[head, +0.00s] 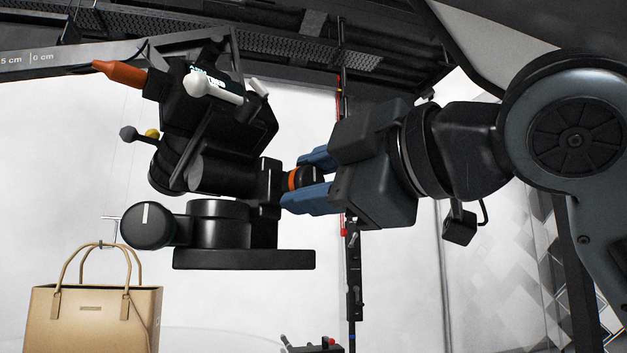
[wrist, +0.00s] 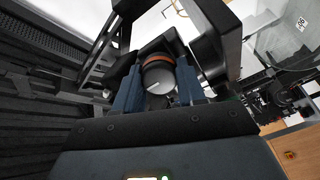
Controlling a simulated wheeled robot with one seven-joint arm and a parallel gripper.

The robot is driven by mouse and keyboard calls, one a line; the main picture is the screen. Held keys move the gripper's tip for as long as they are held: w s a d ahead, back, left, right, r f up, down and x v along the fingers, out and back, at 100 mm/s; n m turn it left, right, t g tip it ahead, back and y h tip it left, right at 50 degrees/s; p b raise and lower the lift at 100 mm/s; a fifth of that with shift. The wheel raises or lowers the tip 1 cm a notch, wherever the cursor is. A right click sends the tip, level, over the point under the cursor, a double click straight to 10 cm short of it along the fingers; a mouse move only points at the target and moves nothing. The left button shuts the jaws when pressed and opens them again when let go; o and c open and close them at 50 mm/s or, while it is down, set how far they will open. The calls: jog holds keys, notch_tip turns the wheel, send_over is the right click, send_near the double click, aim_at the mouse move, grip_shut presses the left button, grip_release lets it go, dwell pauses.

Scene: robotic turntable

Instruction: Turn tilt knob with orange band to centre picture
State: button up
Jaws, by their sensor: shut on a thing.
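The tilt knob with the orange band (head: 293,180) sits at the right side of a black camera-head mount (head: 220,228). My gripper (head: 308,181) comes in from the right, its two blue fingers on either side of the knob and shut on it. In the wrist view the knob (wrist: 158,76) lies between the fingers (wrist: 157,90), its orange band toward the mount and a white line on its dark end face. The fingers hide part of its sides. Another black knob with a white line (head: 148,225) is at the mount's lower left. I see no picture display.
A tan handbag (head: 95,315) stands below left of the mount. A thin dark pole with red parts (head: 353,275) stands behind my gripper. An orange-tipped part (head: 120,73) and a white-ended lever (head: 212,87) stick out above. White backdrop fills the space beneath the mount.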

dwell(0.4)
jog(key=o, duration=1.1)
jog(key=shift+c, duration=0.2)
jog(key=v, duration=0.7)
jog(key=shift+s+d, duration=0.3)
jog(key=shift+s, duration=0.05)
